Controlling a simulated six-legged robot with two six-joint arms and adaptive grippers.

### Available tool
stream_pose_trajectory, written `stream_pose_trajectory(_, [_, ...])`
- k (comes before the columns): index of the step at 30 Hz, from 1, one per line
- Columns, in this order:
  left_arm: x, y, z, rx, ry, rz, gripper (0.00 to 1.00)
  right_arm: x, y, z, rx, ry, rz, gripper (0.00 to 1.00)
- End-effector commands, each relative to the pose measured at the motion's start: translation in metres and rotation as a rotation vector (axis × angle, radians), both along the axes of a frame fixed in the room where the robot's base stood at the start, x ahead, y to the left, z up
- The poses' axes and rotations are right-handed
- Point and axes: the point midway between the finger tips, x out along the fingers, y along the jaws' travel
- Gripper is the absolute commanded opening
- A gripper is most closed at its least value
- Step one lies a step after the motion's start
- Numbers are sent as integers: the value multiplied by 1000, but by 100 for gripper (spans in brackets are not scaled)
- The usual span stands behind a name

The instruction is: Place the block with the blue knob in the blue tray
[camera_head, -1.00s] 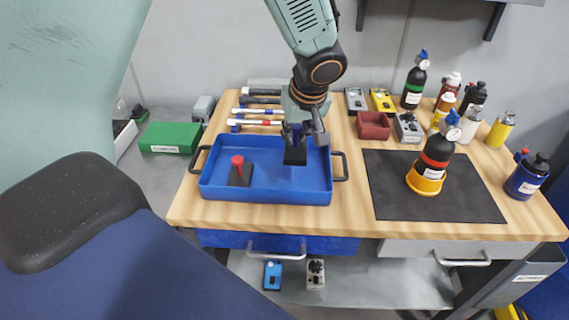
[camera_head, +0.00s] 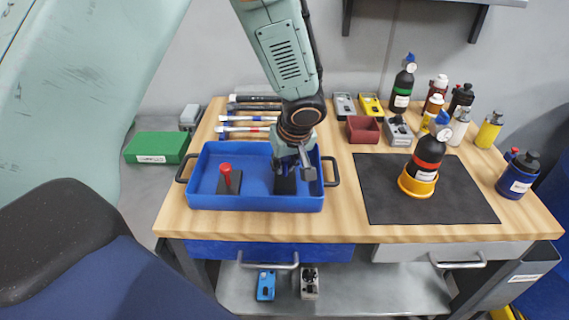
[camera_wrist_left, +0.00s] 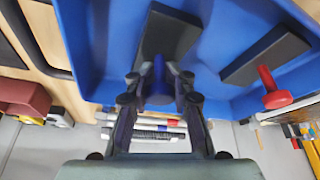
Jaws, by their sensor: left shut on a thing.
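The block with the blue knob is a dark flat block (camera_head: 285,184) inside the blue tray (camera_head: 252,203), on its right side. My left gripper (camera_head: 292,164) comes down over it and is shut on the knob. In the left wrist view the blue knob (camera_wrist_left: 159,84) stands between the two fingers, with the dark block (camera_wrist_left: 168,36) beyond them. The block looks low at the tray floor; I cannot tell for sure that it touches. The gripper mostly hides the knob in the head view. My right gripper is in neither view.
A dark block with a red knob (camera_head: 226,179) stands in the tray's left half. Several tools (camera_head: 250,117) lie behind the tray. A red bin (camera_head: 362,130) and a dark mat (camera_head: 420,192) with a bottle in a yellow holder (camera_head: 418,183) are to the right.

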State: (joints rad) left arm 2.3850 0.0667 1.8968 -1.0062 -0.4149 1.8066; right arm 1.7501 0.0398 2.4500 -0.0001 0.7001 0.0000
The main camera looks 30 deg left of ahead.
Motion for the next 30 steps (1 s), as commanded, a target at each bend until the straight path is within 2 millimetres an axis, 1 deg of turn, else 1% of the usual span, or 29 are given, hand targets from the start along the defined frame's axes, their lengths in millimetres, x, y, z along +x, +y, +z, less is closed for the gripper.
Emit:
stream_pose_trajectory(4, [1, 0, -3, 1, -3, -1, 0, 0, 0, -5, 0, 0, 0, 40])
stream_pose_trajectory(5, [0, 0, -3, 0, 0, 0, 23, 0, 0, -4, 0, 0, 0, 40])
stream_pose_trajectory(13, [0, 0, -2, 0, 0, 0, 46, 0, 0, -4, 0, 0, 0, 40])
stream_pose_trajectory(22, [0, 0, -2, 0, 0, 0, 46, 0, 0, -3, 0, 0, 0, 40])
stream_pose_trajectory(26, [0, 0, 3, 0, 2, -1, 46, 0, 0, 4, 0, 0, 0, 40])
stream_pose_trajectory(30, [-5, -8, 29, 2, -4, -2, 46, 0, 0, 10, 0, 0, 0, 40])
